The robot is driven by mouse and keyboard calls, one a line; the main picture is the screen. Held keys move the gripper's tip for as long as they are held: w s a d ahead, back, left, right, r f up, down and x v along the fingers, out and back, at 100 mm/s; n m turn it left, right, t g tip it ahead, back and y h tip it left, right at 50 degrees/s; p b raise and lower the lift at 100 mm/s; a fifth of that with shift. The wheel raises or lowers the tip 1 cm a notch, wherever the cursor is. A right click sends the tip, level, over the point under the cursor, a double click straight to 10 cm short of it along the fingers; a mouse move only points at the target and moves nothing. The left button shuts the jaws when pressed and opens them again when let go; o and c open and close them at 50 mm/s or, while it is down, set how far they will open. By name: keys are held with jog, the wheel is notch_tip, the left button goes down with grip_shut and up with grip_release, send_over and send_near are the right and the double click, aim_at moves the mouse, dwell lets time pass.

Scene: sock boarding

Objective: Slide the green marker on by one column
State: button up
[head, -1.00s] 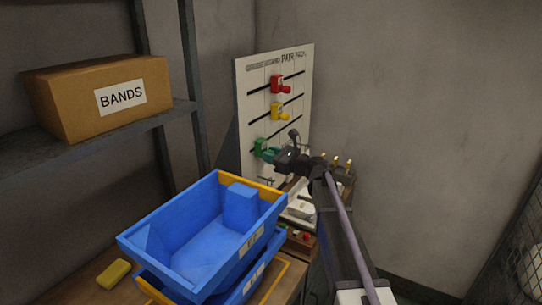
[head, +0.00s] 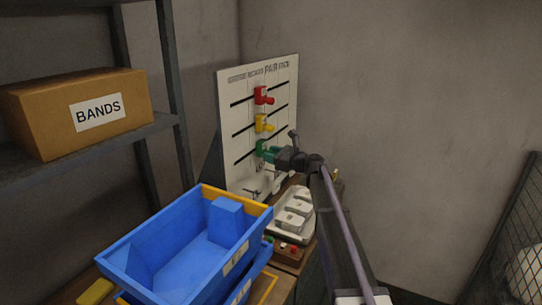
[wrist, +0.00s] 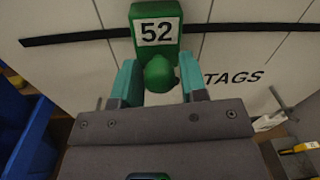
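The green marker (head: 262,147) sits on the lowest black slot of the white board (head: 228,100), below the yellow and red markers. In the wrist view the green marker (wrist: 156,30) bears a label reading 52, and its round green knob (wrist: 160,74) points toward me. My gripper (wrist: 160,75) has its two teal fingers on either side of that knob, with a narrow gap showing beside it. It looks open around the knob, not clamped. In the head view my gripper (head: 272,153) is at the marker and partly covers it.
The yellow marker (head: 262,124) and red marker (head: 262,96) sit on the slots above. Blue bins (head: 150,245) stand in front of the board to the left. A white tray (head: 305,226) lies below my arm. A BANDS box (head: 55,135) is on the shelf.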

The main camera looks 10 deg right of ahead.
jog(key=shift+o, duration=1.2)
jog(key=v, duration=1)
jog(key=shift+s+d, duration=0.2)
jog(key=shift+d, duration=0.1)
